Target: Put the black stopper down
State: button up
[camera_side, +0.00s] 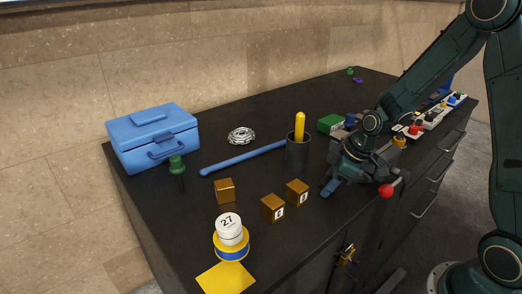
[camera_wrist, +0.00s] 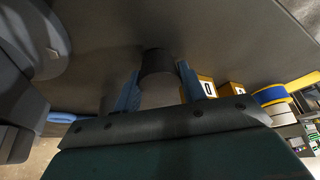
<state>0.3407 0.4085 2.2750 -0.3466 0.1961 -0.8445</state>
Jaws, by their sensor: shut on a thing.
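My gripper (camera_side: 331,186) is low over the dark worktop near its front edge in the side view, to the right of the gold cubes. In the wrist view its two blue fingers (camera_wrist: 158,80) stand on either side of the black stopper (camera_wrist: 157,62), a short dark cylinder, and are shut on it. The stopper is hard to make out in the side view, where the gripper and the wrist hide it. I cannot tell whether its underside touches the worktop.
Gold cubes (camera_side: 272,207) stand left of my gripper. A dark cup (camera_side: 298,153) with a yellow rod stands behind it. A red ball (camera_side: 386,191) is close on the right. A blue box (camera_side: 152,137) and a blue bar (camera_side: 243,158) lie farther left. Worktop between is bare.

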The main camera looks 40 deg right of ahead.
jog(key=shift+f, duration=0.1)
jog(key=o, duration=1)
jog(key=shift+v, duration=6.1)
jog(key=shift+s+a+r+m+t+h, duration=0.35)
jog(key=shift+s+a+r+m, duration=1.1)
jog(key=shift+s, duration=1.4)
jog(key=shift+s+a+r+m+t+h, duration=0.2)
jog(key=shift+s+a+r+m+h, duration=0.6)
jog(key=shift+s+r, duration=1.55)
jog(key=shift+s+a+r+m+t+h, duration=0.25)
jog(key=shift+s+a+r+m, duration=1.1)
jog(key=shift+s, duration=2)
